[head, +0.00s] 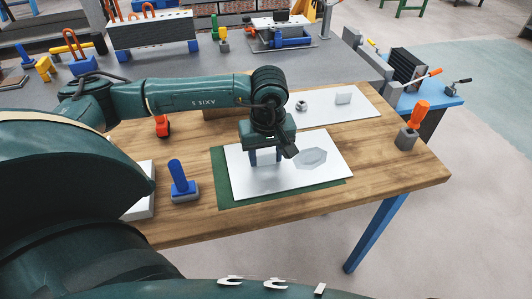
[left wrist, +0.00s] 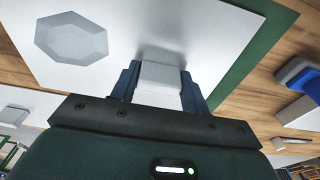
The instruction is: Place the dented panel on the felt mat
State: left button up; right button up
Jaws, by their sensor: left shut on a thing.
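The dented panel (head: 250,188) is a white sheet with a grey eight-sided dent, seen in the head view at the right of my left gripper (head: 265,158). It lies flat over the green felt mat (head: 222,180), whose left and front edges show. In the left wrist view the panel (left wrist: 60,80) has the dent at upper left, and the mat (left wrist: 265,42) shows at right. There the blue fingers of my left gripper are shut on a pale block-like grip on the panel (left wrist: 160,72). I cannot tell whether the panel touches the mat. My right gripper is not in view.
A blue-handled tool (head: 179,178) stands left of the mat, and an orange-handled one (head: 414,118) stands at the table's right corner. A white sheet (head: 345,108) with small parts lies behind. Bare wood table (head: 390,165) is clear right of the mat.

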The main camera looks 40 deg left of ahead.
pick_arm(q)
jog(key=shift+f, duration=0.1)
jog(key=o, duration=1.3)
jog(key=r, duration=0.8)
jog(key=s+d+r, duration=0.1)
jog(key=r, duration=0.3)
jog(key=shift+d+r, duration=0.1)
